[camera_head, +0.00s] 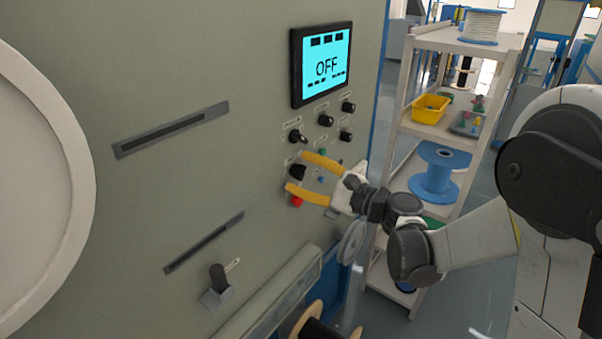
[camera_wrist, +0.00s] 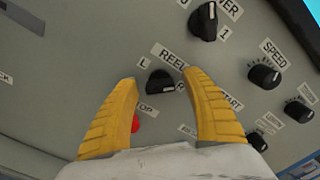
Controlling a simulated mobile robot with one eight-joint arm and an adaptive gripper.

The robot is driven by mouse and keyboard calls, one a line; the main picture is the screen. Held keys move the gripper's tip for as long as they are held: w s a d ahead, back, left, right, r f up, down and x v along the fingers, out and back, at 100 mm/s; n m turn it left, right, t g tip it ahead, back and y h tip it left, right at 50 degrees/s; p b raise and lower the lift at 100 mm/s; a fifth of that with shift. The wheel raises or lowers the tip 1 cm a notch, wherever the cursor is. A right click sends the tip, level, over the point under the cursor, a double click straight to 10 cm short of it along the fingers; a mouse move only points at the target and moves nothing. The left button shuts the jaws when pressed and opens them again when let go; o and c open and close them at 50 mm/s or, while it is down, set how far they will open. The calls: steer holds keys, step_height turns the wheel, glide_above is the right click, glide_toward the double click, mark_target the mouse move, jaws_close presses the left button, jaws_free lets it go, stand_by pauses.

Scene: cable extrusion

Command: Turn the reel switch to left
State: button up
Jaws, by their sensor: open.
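The reel switch (camera_wrist: 160,83) is a black knob on the grey machine panel, under a label reading REEL, with an L mark on its left side in the wrist view. It also shows in the head view (camera_head: 297,172), between my finger tips. My gripper (camera_wrist: 160,78) has yellow fingers that are open and lie on either side of the switch in the picture. In the head view my gripper (camera_head: 296,170) is close to the panel. I cannot tell whether the fingers touch the switch.
A red stop button (camera_head: 297,201) sits just below the switch. The power knob (camera_wrist: 204,21) and speed knob (camera_wrist: 264,76) are nearby. A shelf (camera_head: 398,120) with reels stands right of the machine.

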steer(key=shift+c, duration=0.5)
steer(key=c, duration=1.1)
steer(key=shift+n, duration=0.4)
steer(key=n+b, duration=0.1)
steer(key=n, duration=0.2)
steer(key=shift+n+b, duration=0.3)
steer(key=shift+n, duration=0.1)
steer(key=n+b, duration=0.1)
steer(key=n, duration=0.3)
steer(key=n+b, duration=0.1)
steer(key=n, duration=0.8)
steer(key=shift+n+b, duration=0.3)
